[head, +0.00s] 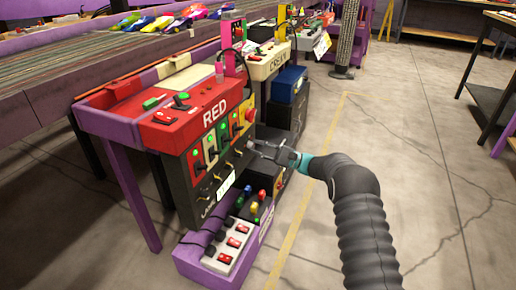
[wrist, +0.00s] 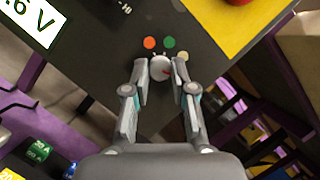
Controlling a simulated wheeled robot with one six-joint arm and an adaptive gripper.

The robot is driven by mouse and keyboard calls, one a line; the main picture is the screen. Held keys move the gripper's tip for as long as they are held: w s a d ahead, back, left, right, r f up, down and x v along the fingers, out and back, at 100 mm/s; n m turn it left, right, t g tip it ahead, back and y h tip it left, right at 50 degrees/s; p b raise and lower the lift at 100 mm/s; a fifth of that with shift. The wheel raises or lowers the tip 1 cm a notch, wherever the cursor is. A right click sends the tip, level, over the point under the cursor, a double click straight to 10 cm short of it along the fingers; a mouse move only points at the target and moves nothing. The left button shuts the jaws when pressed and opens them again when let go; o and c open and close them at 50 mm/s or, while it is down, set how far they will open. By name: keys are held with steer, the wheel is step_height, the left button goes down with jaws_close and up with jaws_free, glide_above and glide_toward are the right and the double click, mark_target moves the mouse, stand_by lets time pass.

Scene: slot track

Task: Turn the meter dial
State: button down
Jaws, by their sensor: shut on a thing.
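The meter dial (wrist: 160,68) is a small white round knob with a red mark, on the dark panel face (wrist: 118,45) in the wrist view. An orange dot (wrist: 149,43), a green dot (wrist: 169,43) and a pale dot (wrist: 183,56) sit around it. The red mark is on its right side. My gripper (wrist: 161,75) is shut on the dial, one finger on each side. In the head view my gripper (head: 256,147) reaches the right edge of the dark panel below the RED control box (head: 212,110). The dial is too small to make out there.
Below the panel in the head view, a purple tray (head: 192,264) holds a white strip with red switches (head: 228,246). Open floor (head: 410,140) lies to the right.

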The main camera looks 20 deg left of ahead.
steer(key=c, duration=1)
jaws_free()
steer(key=shift+o, duration=0.2)
steer(key=v, duration=1.2)
steer(key=shift+w+f, duration=0.1)
steer(key=shift+f, duration=0.05)
